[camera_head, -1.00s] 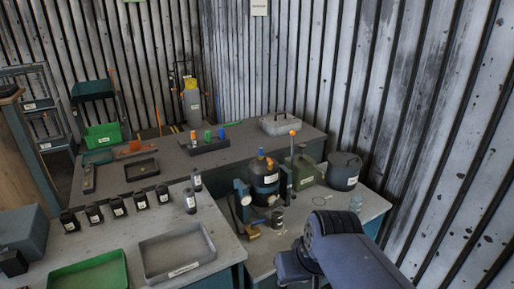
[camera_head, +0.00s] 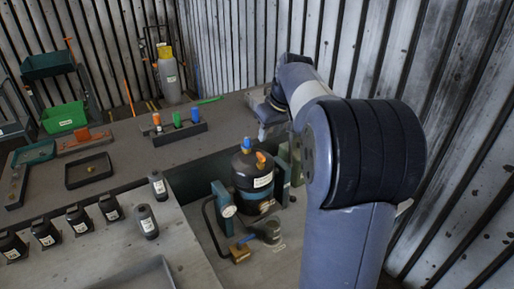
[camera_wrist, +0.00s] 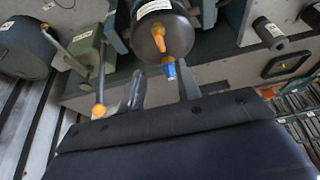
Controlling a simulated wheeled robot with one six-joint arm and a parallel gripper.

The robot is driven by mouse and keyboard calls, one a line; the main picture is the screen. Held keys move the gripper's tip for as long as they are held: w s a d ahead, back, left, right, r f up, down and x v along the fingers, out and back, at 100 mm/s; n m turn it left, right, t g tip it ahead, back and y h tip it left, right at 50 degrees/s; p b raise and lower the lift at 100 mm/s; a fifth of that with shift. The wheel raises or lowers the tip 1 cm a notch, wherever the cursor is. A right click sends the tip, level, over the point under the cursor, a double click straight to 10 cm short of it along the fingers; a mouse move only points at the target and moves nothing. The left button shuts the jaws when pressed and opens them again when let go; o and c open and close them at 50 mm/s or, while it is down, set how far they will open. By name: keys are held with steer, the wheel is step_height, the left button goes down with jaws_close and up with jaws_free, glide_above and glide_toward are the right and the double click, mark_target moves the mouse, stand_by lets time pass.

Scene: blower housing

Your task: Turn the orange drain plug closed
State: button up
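The orange drain plug (camera_head: 261,158) sits on the upper part of the black blower housing (camera_head: 243,176), beside a blue cap (camera_head: 246,144). In the wrist view the plug (camera_wrist: 174,36) shows as an elongated orange piece on the dark round housing (camera_wrist: 150,12), with the blue cap (camera_wrist: 170,69) nearer my gripper. My gripper (camera_wrist: 160,74) is open, its two grey fingers apart, with the plug beyond the fingertips and not between them. The head view shows the wrist above and behind the housing; its fingers are hard to make out there.
A lever with an orange ball (camera_wrist: 99,110) stands left of the fingers in the wrist view. A teal clamp stand (camera_head: 223,200) flanks the housing. Several black bottles (camera_head: 77,219) and a rack of coloured caps (camera_head: 180,132) are on the benches at left.

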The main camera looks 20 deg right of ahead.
mark_target(261, 155)
steer(key=x, duration=1)
steer(key=shift+a+f+p, duration=0.1)
steer(key=shift+p, duration=0.3)
steer(key=shift+c, duration=0.2)
jaws_close()
